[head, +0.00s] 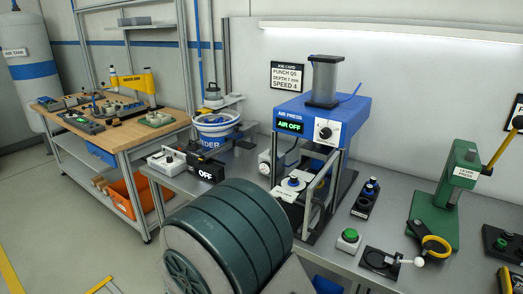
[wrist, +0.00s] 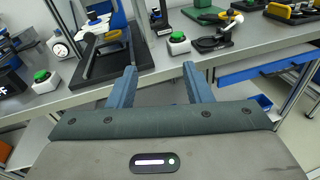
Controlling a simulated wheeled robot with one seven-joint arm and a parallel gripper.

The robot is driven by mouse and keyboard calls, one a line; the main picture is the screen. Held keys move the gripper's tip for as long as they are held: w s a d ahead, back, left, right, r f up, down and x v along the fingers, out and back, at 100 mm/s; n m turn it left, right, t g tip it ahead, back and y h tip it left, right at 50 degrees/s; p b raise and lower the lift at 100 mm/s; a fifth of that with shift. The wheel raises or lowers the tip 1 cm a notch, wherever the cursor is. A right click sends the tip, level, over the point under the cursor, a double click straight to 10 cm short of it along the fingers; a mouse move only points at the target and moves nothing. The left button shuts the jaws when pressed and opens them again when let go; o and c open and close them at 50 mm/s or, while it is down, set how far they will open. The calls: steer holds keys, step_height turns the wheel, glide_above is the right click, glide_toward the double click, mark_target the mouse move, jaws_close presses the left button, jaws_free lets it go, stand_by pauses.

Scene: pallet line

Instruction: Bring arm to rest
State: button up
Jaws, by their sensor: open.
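My gripper (wrist: 159,72) shows in the wrist view with its two blue fingers spread apart and nothing between them. It hangs in front of the grey bench's front edge, and the bench lies beyond the fingertips. In the head view, a dark green rounded part of my arm (head: 232,235) fills the lower middle, in front of the bench. My gripper itself cannot be made out in the head view.
The blue air press (head: 320,115) reads "AIR OFF" on the grey bench. A green-button box (head: 348,240), a black fixture (head: 380,262) and the green lever press (head: 455,195) stand to its right. A wooden workbench (head: 130,130) is at left. Floor at lower left is mostly clear.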

steer(key=s+d+r+m+g+y, duration=0.1)
steer(key=s+d+m+g, duration=0.35)
steer(key=d+m, duration=0.2)
steer(key=s+d+r+m+g+y, duration=0.1)
steer(key=s+d+r+m+g, duration=0.15)
steer(key=d+m+g, duration=0.4)
steer(key=s+d+r+m+t+y, duration=0.1)
steer(key=s+r+m+y, duration=0.3)
steer(key=m+y, duration=0.5)
steer(key=s+m+t, duration=0.1)
steer(key=s+m, duration=0.1)
steer(key=m, duration=0.1)
steer(key=shift+r+m+y, duration=0.25)
steer(key=shift+m+y, duration=0.15)
